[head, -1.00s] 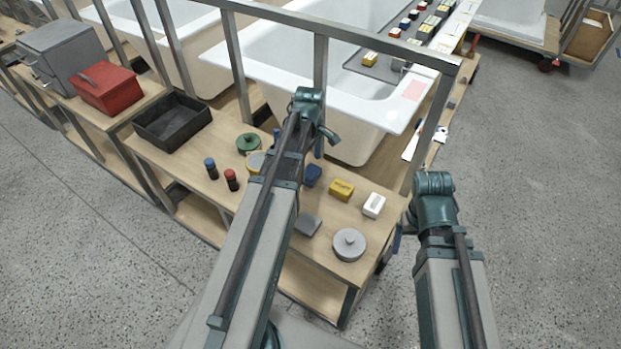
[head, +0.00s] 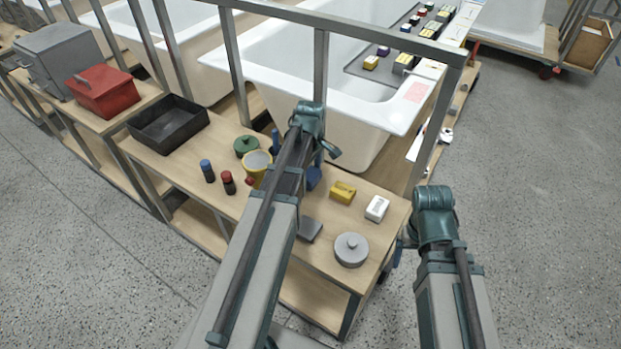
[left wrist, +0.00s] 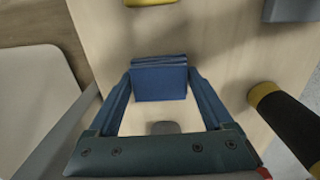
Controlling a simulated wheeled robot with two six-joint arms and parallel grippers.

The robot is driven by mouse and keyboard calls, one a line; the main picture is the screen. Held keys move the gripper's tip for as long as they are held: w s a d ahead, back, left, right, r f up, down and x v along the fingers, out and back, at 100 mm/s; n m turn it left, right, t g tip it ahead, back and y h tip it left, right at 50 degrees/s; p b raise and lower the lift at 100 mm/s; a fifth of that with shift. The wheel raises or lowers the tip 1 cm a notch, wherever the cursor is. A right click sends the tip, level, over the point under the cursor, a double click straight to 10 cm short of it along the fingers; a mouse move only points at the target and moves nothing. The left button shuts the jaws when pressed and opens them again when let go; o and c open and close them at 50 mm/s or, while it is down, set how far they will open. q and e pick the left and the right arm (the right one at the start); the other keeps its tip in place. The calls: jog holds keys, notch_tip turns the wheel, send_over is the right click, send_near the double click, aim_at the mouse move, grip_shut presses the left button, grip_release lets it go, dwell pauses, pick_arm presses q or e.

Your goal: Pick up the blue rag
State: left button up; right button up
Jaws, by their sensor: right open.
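The blue rag (left wrist: 160,80) is a folded block on the wooden bench top in the left wrist view. In the head view a small part of the rag (head: 314,178) shows beside my left arm. My left gripper (left wrist: 162,86) has its two blue fingers apart, one on each side of the rag, very close to its edges. Whether they touch it is hard to tell. In the head view this gripper is mostly hidden by its arm. My right gripper (head: 399,251) is largely hidden behind its arm, off the bench's right end.
Near the rag are a yellow block (head: 343,192), a white block (head: 377,208), a grey round lidded thing (head: 351,249), a dark grey block (head: 310,229) and a yellow mug (head: 257,167). A metal frame rail (head: 370,42) and a white tub (head: 355,120) stand behind.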

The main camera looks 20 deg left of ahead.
aim_at(310, 173)
pick_arm(q)
jog(key=c, duration=0.7)
jog(key=shift+r+p, duration=0.45)
jog(key=shift+p, duration=0.05)
notch_tip(310, 173, up, 3)
jog(key=p, duration=0.2)
jog(key=shift+p, duration=0.4)
jog(key=s+d, duration=0.3)
jog(key=d, duration=0.1)
jog(key=s+d, duration=0.3)
jog(key=s, duration=0.1)
jog(key=s+d+r+p, duration=0.1)
jog(key=s+d, duration=0.3)
jog(key=shift+d, duration=0.3)
